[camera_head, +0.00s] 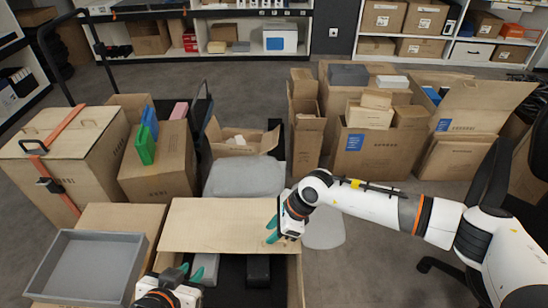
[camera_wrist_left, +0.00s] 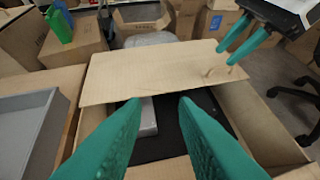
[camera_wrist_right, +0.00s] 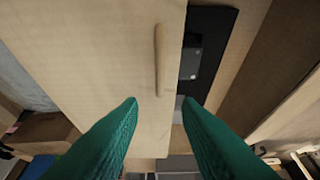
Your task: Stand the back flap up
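The back flap (camera_head: 212,222) is a wide tan cardboard panel across the far side of the open carton (camera_head: 292,282). It lies low, covering the back part of the opening; its exact tilt is hard to tell. It also shows in the left wrist view (camera_wrist_left: 140,75) and fills much of the right wrist view (camera_wrist_right: 100,60). My right gripper (camera_head: 272,230) is open at the flap's right end, its fingers straddling the flap's edge region; contact cannot be told. My left gripper (camera_wrist_left: 160,108) is open and empty above the carton's front part.
A grey tray (camera_head: 88,262) sits at the front left. Inside the carton are a dark lining and grey items (camera_head: 206,268). A grey bundle (camera_head: 245,177) lies behind the flap. Cartons with green and blue boxes (camera_head: 146,145) stand at the back left.

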